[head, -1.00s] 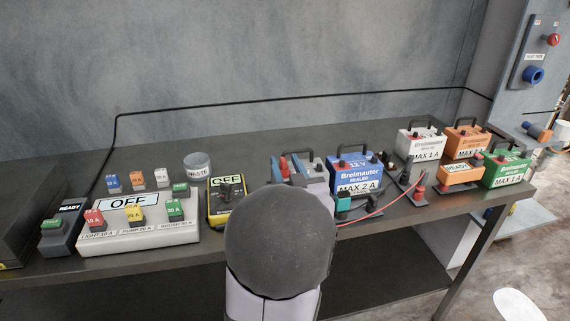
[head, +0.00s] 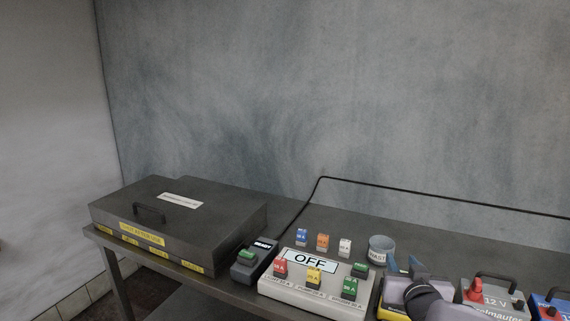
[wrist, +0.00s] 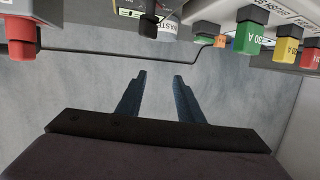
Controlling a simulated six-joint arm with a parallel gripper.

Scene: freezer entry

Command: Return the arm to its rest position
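My gripper (head: 404,266) shows at the lower right of the head view, with two blue fingers beside the waste cup and above the yellow switch box (head: 397,310), which my arm partly covers. In the wrist view, which looks upside down, the two fingers of my gripper (wrist: 159,82) stand apart with nothing between them. Only the grey wall (wrist: 250,115) shows behind them. My dark rounded wrist covers part of the bench at the lower right of the head view.
A white fuse panel (head: 290,288) with an OFF display and several coloured fuses stands left of my gripper. The waste cup (head: 381,250) is close by. A grey battery (head: 495,295) stands to the right. A dark closed case (head: 200,215) lies on the left. Above the bench is free.

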